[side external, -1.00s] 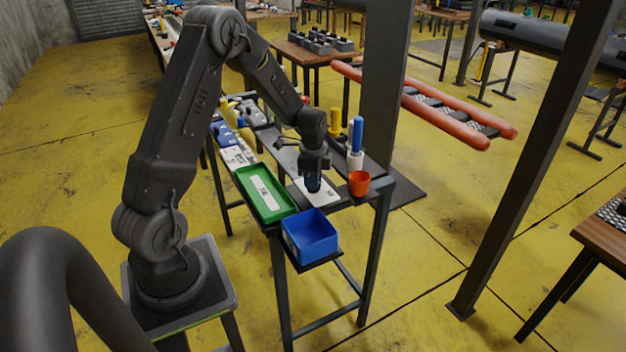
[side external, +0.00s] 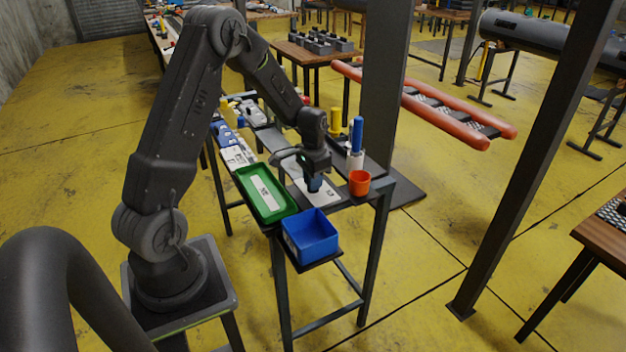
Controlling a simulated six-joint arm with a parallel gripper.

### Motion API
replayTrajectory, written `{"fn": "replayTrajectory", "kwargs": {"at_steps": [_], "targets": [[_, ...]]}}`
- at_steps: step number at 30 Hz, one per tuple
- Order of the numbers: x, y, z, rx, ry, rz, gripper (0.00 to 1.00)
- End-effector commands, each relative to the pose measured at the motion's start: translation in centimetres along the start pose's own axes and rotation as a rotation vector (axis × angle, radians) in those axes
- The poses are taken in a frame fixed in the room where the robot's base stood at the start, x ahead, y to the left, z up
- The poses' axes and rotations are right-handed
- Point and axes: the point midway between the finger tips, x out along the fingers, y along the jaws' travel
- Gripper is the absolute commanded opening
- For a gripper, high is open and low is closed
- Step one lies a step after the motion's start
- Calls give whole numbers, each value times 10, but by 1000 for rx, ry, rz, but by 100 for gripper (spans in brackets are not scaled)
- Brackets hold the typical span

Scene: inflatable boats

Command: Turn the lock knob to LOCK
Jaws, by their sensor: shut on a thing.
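My gripper (side external: 315,178) is at the near end of the work table, pointing down over a white plate (side external: 322,196). It is shut on the dark blue lock knob (side external: 315,185), which shows just below the fingers and stands on or just above the plate. The gripper hides most of the knob. The plate carries small dark markings, too small to read, so I cannot tell which way the knob points.
A green tray (side external: 238,172) lies left of the plate. A blue bin (side external: 289,237) sits at the table's near edge. An orange cup (side external: 359,182) and a blue-and-white upright tool (side external: 356,140) stand close to the right. A dark post (side external: 384,95) rises behind.

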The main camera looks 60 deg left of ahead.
Motion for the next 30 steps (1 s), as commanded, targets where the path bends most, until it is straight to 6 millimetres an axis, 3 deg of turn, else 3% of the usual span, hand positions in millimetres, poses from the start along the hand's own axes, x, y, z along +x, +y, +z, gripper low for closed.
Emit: {"fn": "replayTrajectory", "kwargs": {"at_steps": [18, 30], "targets": [[0, 0, -1, -550, 3, 0, 0], [-1, 0, -1, -735, 3, 0, 0]]}}
